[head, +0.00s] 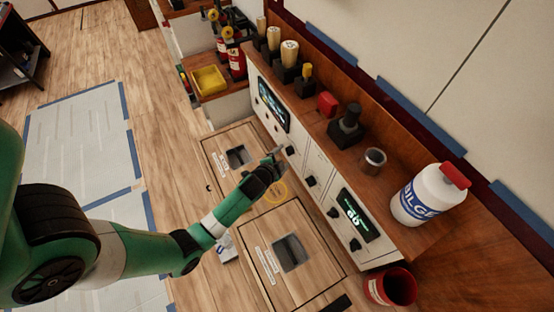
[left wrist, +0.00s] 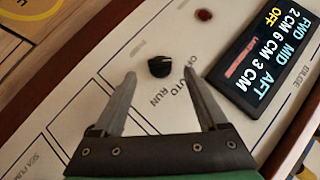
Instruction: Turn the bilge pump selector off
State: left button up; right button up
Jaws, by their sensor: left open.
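In the left wrist view a small black selector knob (left wrist: 159,66) sits on the white panel (left wrist: 95,80). Lettering beside it reads "AUTO" and "RUN"; I cannot tell which mark its pointer faces. A screen (left wrist: 268,52) marked "BILGE" on the panel nearby shows FWD, MID, AFT levels and a yellow "OFF". My left gripper (left wrist: 159,72) is open, with its fingers on either side of the knob and apart from it in the picture. In the head view my left gripper (head: 277,156) is close to the panel's knob (head: 290,150). My right gripper is not in view.
More knobs (head: 311,181) and a green-lit screen (head: 356,215) run along the panel. Above are black levers (head: 346,125), a metal cup (head: 373,160) and a white "BILGE" bottle (head: 430,195). A red bucket (head: 392,288) stands below right. Floor hatches (head: 285,220) lie beneath my arm. A red light (left wrist: 204,14) is near the knob.

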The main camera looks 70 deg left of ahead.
pick_arm(q)
jog(key=p+v, duration=0.1)
jog(key=v, duration=0.6)
jog(key=shift+s+p, duration=0.2)
jog(key=shift+p, duration=0.15)
jog(key=shift+d+r, duration=0.1)
jog(key=shift+r, duration=0.05)
